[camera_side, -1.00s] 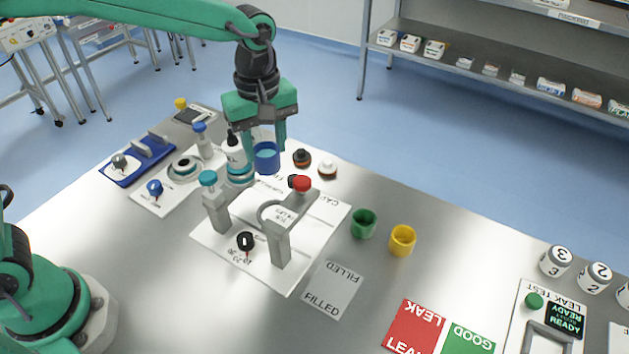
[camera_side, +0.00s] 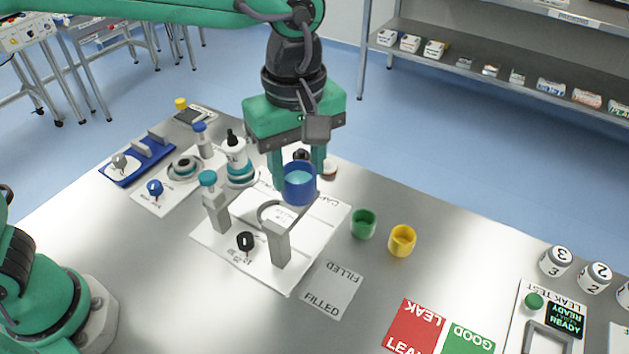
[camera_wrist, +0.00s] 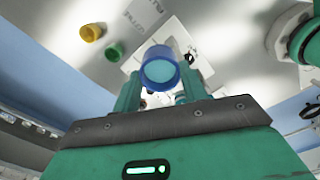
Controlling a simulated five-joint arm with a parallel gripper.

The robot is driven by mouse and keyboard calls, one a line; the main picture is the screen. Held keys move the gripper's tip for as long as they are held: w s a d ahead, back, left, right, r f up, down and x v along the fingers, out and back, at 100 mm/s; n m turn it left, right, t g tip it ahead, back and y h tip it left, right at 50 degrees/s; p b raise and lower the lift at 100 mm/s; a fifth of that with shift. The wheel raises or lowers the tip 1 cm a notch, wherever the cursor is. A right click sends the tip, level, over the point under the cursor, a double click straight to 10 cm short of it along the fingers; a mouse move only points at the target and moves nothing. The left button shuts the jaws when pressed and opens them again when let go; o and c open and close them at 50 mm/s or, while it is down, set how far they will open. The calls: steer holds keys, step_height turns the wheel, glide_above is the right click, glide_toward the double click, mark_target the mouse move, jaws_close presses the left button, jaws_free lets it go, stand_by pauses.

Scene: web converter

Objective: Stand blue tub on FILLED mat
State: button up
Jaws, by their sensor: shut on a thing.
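The blue tub (camera_side: 299,186) is held between the fingers of my gripper (camera_side: 298,172), upright and above the white station sheet in the side view. Light blue contents show inside it. In the wrist view the blue tub (camera_wrist: 159,72) sits between the two green fingers of my gripper (camera_wrist: 157,92). The FILLED mat (camera_side: 332,290) is a grey-white card lying bare on the table, in front of and a little right of the tub. My gripper is shut on the tub.
A green tub (camera_side: 363,224) and a yellow tub (camera_side: 402,240) stand right of the station. The station's grey posts (camera_side: 279,245) rise between the tub and the mat's left side. Red LEAK (camera_side: 414,325) and green GOOD (camera_side: 468,341) mats lie right of the FILLED mat.

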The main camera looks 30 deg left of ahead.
steer(key=s+d, duration=0.9)
steer(key=s, duration=0.2)
step_height(320, 180, down, 11)
steer(key=shift+a, duration=0.15)
steer(key=shift+w, duration=0.1)
steer(key=shift+w+a+f, duration=0.4)
steer(key=shift+w+f, duration=1.45)
steer(key=shift+w+a+f, duration=0.45)
steer(key=shift+w+f, duration=1.35)
steer(key=shift+w, duration=0.1)
steer(key=shift+w+a+f, duration=0.4)
steer(key=shift+w+f, duration=1.45)
steer(key=shift+f, duration=0.1)
steer(key=o, duration=1)
